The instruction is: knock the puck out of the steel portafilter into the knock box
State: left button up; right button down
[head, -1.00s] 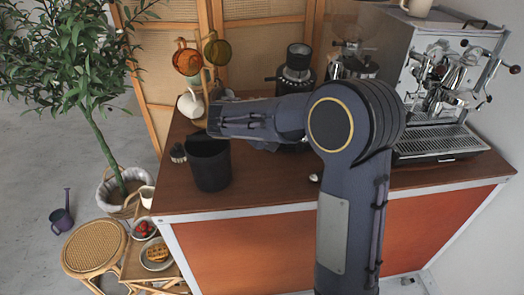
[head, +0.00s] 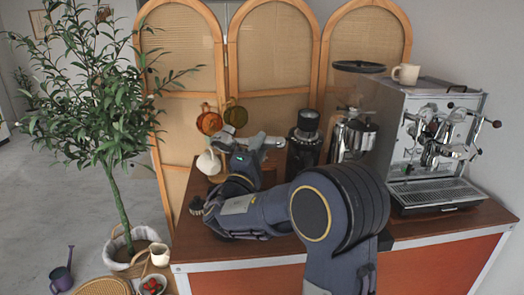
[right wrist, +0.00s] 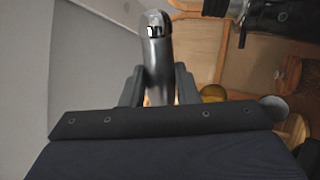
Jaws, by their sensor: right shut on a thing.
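My right gripper (head: 247,147) is raised above the back left of the cart top, in front of the mug stand. In the right wrist view its two fingers (right wrist: 158,88) are shut on a smooth steel bar-like part (right wrist: 156,55), which I take to be the steel portafilter. In the head view a pale metallic piece shows at the gripper; its basket and any puck cannot be made out. The knock box cannot be made out now; my right forearm covers the left part of the cart top. My left gripper is in neither view.
The espresso machine (head: 440,150) stands on the right of the cart, with a cup (head: 405,74) on top. A dark grinder (head: 304,140) stands at the back. Amber and green mugs (head: 209,121) hang near a white jug (head: 208,162). A small brush (head: 197,206) lies at the left edge.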

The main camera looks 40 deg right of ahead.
notch_tip(320, 180, down, 10)
jog(key=b, duration=0.5)
notch_tip(320, 180, up, 5)
jog(key=p, duration=0.2)
jog(key=shift+r+p, duration=0.2)
jog(key=shift+p, duration=0.15)
notch_tip(320, 180, down, 6)
jog(key=b, duration=0.7)
notch_tip(320, 180, up, 6)
jog(key=p, duration=0.4)
jog(key=shift+r, duration=0.15)
jog(key=shift+r+p, duration=1.35)
jog(key=shift+r, duration=1.1)
